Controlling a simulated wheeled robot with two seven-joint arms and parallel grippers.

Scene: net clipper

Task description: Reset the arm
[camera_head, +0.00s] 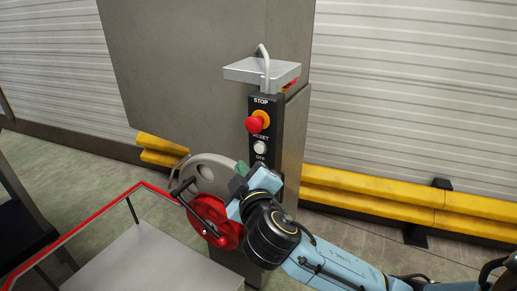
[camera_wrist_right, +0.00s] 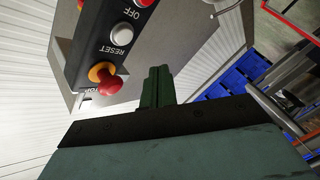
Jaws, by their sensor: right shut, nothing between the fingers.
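My right gripper (camera_head: 241,170) is in front of the lower part of a black control panel (camera_head: 265,104). In the right wrist view its green fingers (camera_wrist_right: 158,84) are shut together with nothing between them. The panel carries a red stop button on a yellow collar (camera_head: 258,121) and a white reset button (camera_head: 260,147) below it. The right wrist view shows the stop button (camera_wrist_right: 107,79) and reset button (camera_wrist_right: 124,33) left of the fingers, apart from them. The OFF button is hidden behind my gripper in the head view. My left gripper is out of view.
A red wheel-like part (camera_head: 213,222) and a grey disc (camera_head: 207,172) are close beside my right gripper. A red-railed frame (camera_head: 90,228) is at the lower left. Yellow barriers (camera_head: 370,190) run along the wall. Blue crates (camera_wrist_right: 225,78) show in the wrist view.

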